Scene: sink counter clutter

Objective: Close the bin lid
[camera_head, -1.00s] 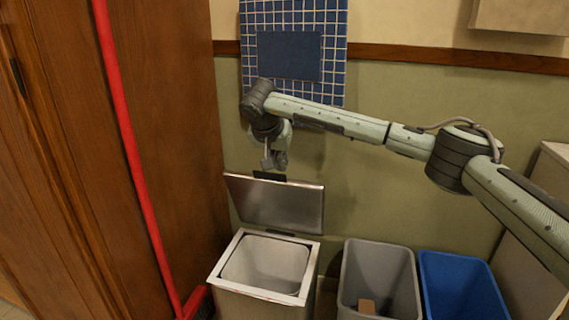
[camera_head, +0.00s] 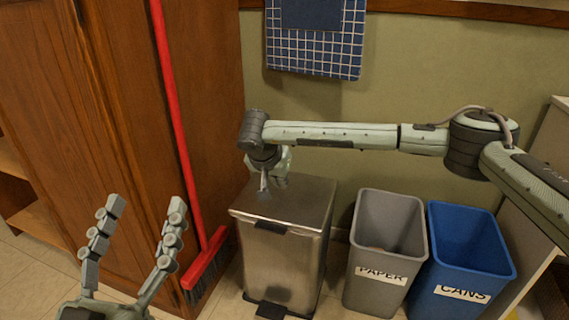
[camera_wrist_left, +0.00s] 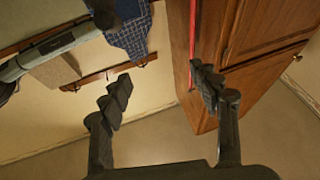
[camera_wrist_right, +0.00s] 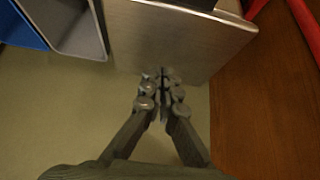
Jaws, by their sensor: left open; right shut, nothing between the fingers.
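The metal bin (camera_head: 282,262) stands against the wall beside the wooden cabinet. Its lid (camera_head: 300,200) lies flat over the top and looks closed. My right gripper (camera_head: 264,182) is shut and empty, pointing down at the rear left part of the lid, touching it or just above it. In the right wrist view the right gripper's fingertips (camera_wrist_right: 162,80) are together at the edge of the lid (camera_wrist_right: 180,40). My left gripper (camera_head: 146,222) is open and empty at the lower left, in front of the cabinet. It also shows open in the left wrist view (camera_wrist_left: 162,80).
A grey bin labelled PAPER (camera_head: 385,255) and a blue bin labelled CANS (camera_head: 462,262) stand right of the metal bin. A red broom (camera_head: 180,130) leans by the wooden cabinet (camera_head: 90,110). A blue checked towel (camera_head: 315,45) hangs on the wall.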

